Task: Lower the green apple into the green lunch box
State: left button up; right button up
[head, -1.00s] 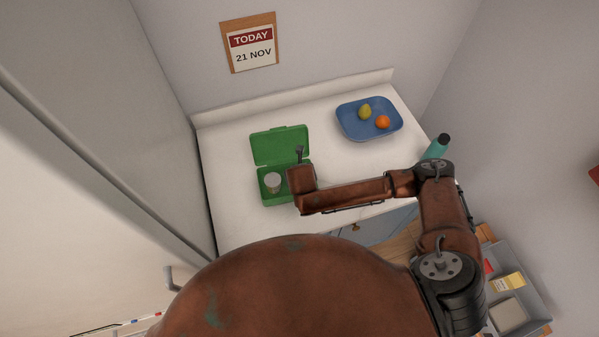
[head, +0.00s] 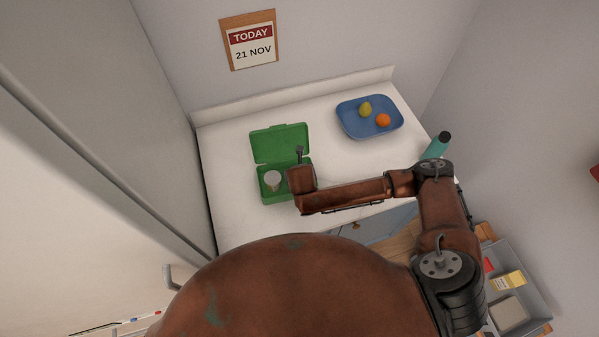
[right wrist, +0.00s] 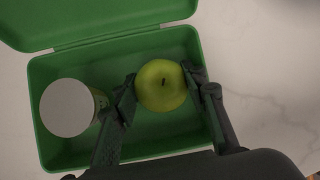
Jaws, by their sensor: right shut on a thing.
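The green lunch box (head: 262,165) stands open on the counter in the head view, its lid tilted back toward the wall. In the right wrist view the lunch box (right wrist: 40,90) fills much of the picture. The green apple (right wrist: 161,85) is between the fingers of my right gripper (right wrist: 162,98), which is shut on it, over the right part of the box. I cannot tell whether the apple touches the box floor. In the head view my right wrist hides the apple and the fingers. My left gripper is not in view.
A pale-topped cup (right wrist: 68,108) stands in the left part of the box, close to one finger; it also shows in the head view (head: 272,180). A blue tray (head: 350,128) with a pear and an orange is at the back right. A teal bottle (head: 435,148) stands at the right.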

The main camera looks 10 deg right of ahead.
jog(key=shift+f+b, duration=0.3)
jog(key=shift+f, duration=0.6)
dwell(0.4)
jog(key=o, duration=1.3)
jog(key=v, duration=1.2)
jog(key=shift+s, duration=0.1)
